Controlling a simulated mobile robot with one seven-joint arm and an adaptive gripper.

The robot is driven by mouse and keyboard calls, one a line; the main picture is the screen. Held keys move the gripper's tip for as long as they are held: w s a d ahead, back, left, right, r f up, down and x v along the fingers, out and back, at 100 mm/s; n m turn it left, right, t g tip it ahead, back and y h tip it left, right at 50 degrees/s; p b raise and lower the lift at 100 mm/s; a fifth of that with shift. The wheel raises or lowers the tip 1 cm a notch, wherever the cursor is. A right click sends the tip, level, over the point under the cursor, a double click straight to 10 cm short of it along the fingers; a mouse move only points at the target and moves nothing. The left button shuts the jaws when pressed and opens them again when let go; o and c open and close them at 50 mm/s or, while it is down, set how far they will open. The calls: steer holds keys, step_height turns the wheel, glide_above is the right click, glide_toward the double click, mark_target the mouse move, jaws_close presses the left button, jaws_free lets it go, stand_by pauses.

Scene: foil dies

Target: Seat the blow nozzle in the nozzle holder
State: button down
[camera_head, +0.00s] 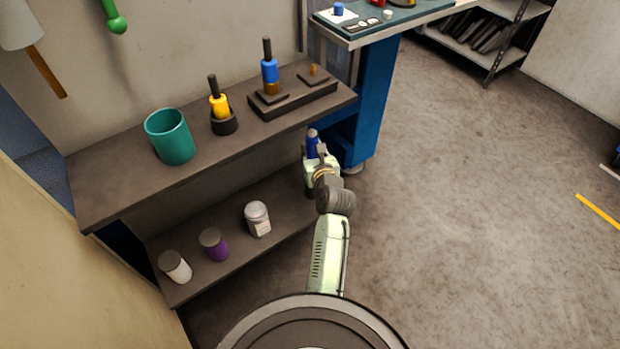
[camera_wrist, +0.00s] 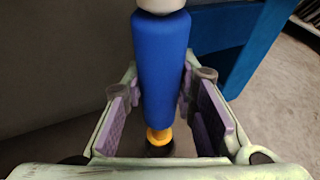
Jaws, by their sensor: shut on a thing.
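My gripper (camera_head: 316,160) is shut on a blue cylinder (camera_wrist: 162,70), seemingly the blow nozzle, with a pale grey top, a yellow collar and a black end. In the head view the blue cylinder (camera_head: 312,147) stands roughly upright between the fingers, in front of the upper shelf's right end and apart from the holders. Which fixture is the nozzle holder is not certain. A long dark block (camera_head: 300,103) bears another blue tool (camera_head: 270,71) with a dark shaft. A round dark cup (camera_head: 224,124) holds a yellow tool (camera_head: 219,104).
A teal cup (camera_head: 170,138) stands on the upper shelf (camera_head: 120,185). A dark plate with a brass peg (camera_head: 314,71) lies at its right. The lower shelf bears white (camera_head: 174,266), purple (camera_head: 214,245) and grey-white (camera_head: 257,219) jars. A blue bench leg (camera_head: 371,105) stands right of my gripper.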

step_height(320, 180, down, 9)
steer(key=shift+s+r+b, duration=0.1)
steer(key=shift+s+b, duration=0.05)
steer(key=shift+b, duration=0.4)
steer(key=shift+r, duration=0.1)
steer(key=c, duration=1.3)
jaws_free()
steer(key=shift+f, duration=0.2)
